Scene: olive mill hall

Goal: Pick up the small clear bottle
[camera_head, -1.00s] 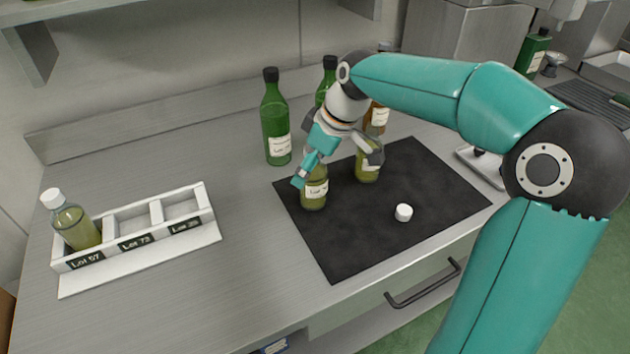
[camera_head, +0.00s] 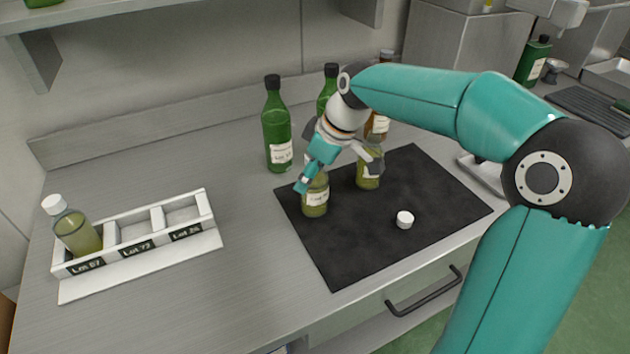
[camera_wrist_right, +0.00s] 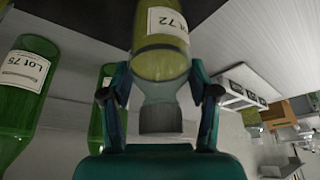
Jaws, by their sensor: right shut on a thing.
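A small clear bottle (camera_head: 315,198) with yellow-green oil and a white label stands on the dark mat. My right gripper (camera_head: 318,180) is shut on its upper part, fingers on either side. In the right wrist view the held bottle (camera_wrist_right: 160,62) shows a label reading Lot 72, with its narrow end between the fingers of my right gripper (camera_wrist_right: 160,95). A second small oil bottle (camera_head: 368,177) stands on the mat just right of it, partly covered by my gripper. My left gripper is not in view.
A white cap (camera_head: 404,219) lies on the dark mat (camera_head: 370,245). A white rack (camera_head: 145,240) at left holds a capped oil bottle (camera_head: 76,232) in its Lot 57 slot; two slots are empty. Green bottles (camera_head: 277,130) and a brown one (camera_head: 377,125) stand behind.

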